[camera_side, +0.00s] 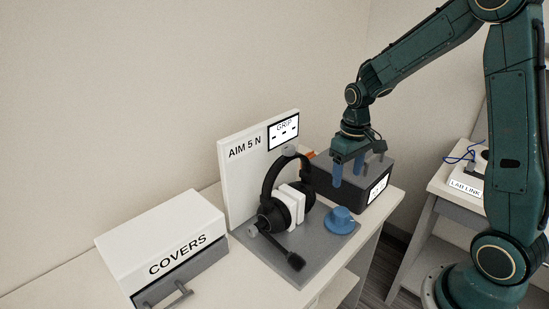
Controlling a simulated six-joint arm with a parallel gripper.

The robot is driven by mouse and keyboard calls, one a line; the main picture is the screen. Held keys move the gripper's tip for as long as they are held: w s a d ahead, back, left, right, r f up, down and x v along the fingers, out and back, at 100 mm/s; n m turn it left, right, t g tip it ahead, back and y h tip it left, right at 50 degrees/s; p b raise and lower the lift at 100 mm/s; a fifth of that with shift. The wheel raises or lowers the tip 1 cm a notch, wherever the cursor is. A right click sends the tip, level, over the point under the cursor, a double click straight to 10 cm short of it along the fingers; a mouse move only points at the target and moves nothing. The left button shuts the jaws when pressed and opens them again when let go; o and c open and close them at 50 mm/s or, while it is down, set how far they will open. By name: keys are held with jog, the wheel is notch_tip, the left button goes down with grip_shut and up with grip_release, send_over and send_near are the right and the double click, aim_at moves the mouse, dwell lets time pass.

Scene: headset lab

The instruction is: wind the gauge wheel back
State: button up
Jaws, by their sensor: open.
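The blue wheel (341,217) sits low at the right side of a grey base plate (310,262). A white panel (238,180) marked "AIM 5 N" stands at the back of the plate, with a small "GRIP" display (284,132) showing dashes. A black headset (268,205) with a microphone boom is fitted around white blocks (291,203) in front of the panel. My gripper (348,172) points down with its blue fingers apart and empty. In the picture it is above the wheel, apart from it, and in front of a dark box.
The dark box (376,207) with a white label stands behind the wheel, near my gripper. A white and grey "COVERS" box (160,240) with a handle is at left. A side table (440,187) at right holds a "LAB LINK" unit and blue cable.

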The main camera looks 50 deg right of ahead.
aim_at(341, 211)
jog(key=m, duration=1.3)
jog(key=shift+m, duration=0.3)
jog(key=shift+f, duration=6.9)
jog(key=shift+c, duration=0.2)
jog(key=c, duration=0.9)
